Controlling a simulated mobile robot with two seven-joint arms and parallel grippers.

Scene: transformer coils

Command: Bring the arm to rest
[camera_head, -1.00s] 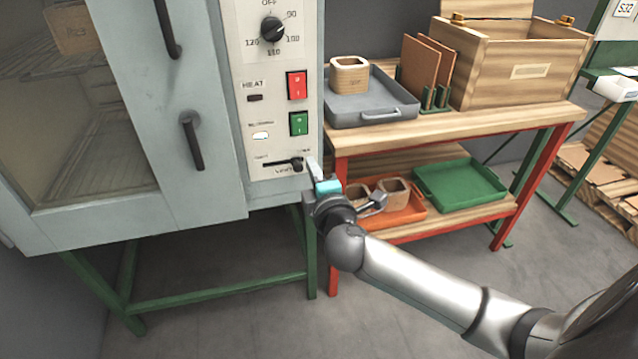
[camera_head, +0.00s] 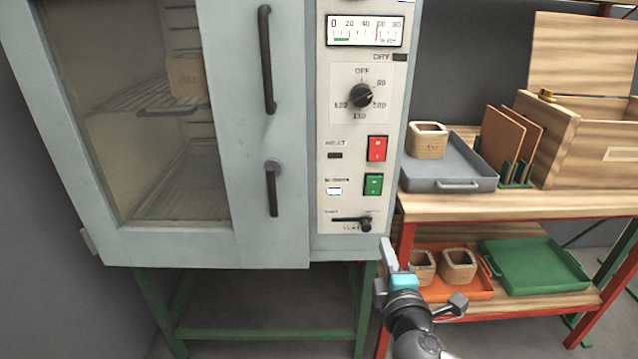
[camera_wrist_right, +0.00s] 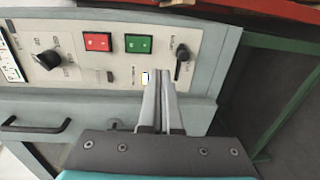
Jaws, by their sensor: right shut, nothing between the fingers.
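My right gripper (camera_head: 388,262) is in front of the lower right corner of the grey oven (camera_head: 285,245), just below its control panel. Its fingers are together with nothing between them. In the right wrist view the shut fingers (camera_wrist_right: 162,100) point toward the panel's lower part, near the vent lever (camera_wrist_right: 182,62). I cannot tell how far they are from the panel, but no contact shows. In the head view the vent lever (camera_head: 352,223) sits at the right end of its slot. My left gripper is not in view.
A bench (camera_head: 540,207) stands right of the oven, with a grey tray (camera_head: 450,180) and a wooden box (camera_head: 595,150) on top. Its lower shelf bears an orange tray (camera_head: 470,292) and a green tray (camera_head: 535,265). The oven door (camera_head: 225,250) is shut.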

